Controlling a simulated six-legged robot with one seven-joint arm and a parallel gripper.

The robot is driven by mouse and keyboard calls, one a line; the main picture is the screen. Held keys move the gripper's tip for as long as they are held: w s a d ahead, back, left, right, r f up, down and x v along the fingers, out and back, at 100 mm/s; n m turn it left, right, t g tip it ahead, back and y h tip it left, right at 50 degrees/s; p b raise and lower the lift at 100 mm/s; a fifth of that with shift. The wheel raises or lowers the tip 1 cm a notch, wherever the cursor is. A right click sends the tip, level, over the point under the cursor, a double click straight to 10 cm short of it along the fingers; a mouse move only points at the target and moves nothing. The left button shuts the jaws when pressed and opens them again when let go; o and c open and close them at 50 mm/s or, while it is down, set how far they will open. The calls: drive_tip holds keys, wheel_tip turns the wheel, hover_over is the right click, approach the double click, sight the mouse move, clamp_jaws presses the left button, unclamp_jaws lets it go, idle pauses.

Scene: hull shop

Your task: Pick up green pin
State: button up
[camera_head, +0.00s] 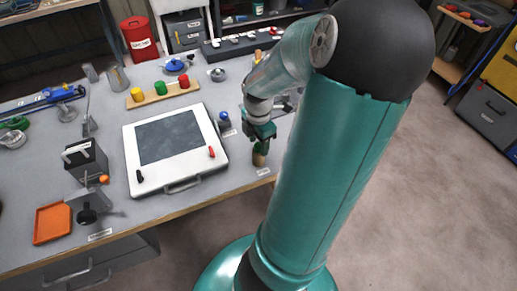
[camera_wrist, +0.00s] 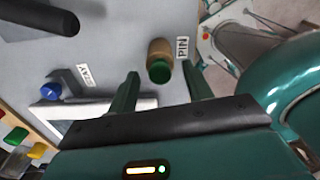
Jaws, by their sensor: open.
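The green pin (camera_wrist: 159,72), a short tan cylinder with a green end, stands on the grey bench beside a label reading PIN (camera_wrist: 182,47). In the head view the pin (camera_head: 259,159) shows just below my gripper (camera_head: 262,140) near the bench's front edge, partly hidden by it. In the wrist view my gripper's (camera_wrist: 160,78) two fingers are open, with the pin seen between their tips. Nothing is held. I cannot tell how far down the fingers reach beside the pin.
A white case with a grey panel (camera_head: 205,117) lies left of the pin. A blue knob (camera_head: 224,117) stands close by. A wooden board with yellow, red and green (camera_head: 183,81) pegs is behind. An orange tray (camera_head: 52,222) lies far left. Open floor (camera_head: 440,170) is right of the bench.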

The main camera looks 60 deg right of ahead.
clamp_jaws()
drive_tip(key=shift+r, duration=0.1)
wheel_tip(320, 180, up, 10)
idle(1.0)
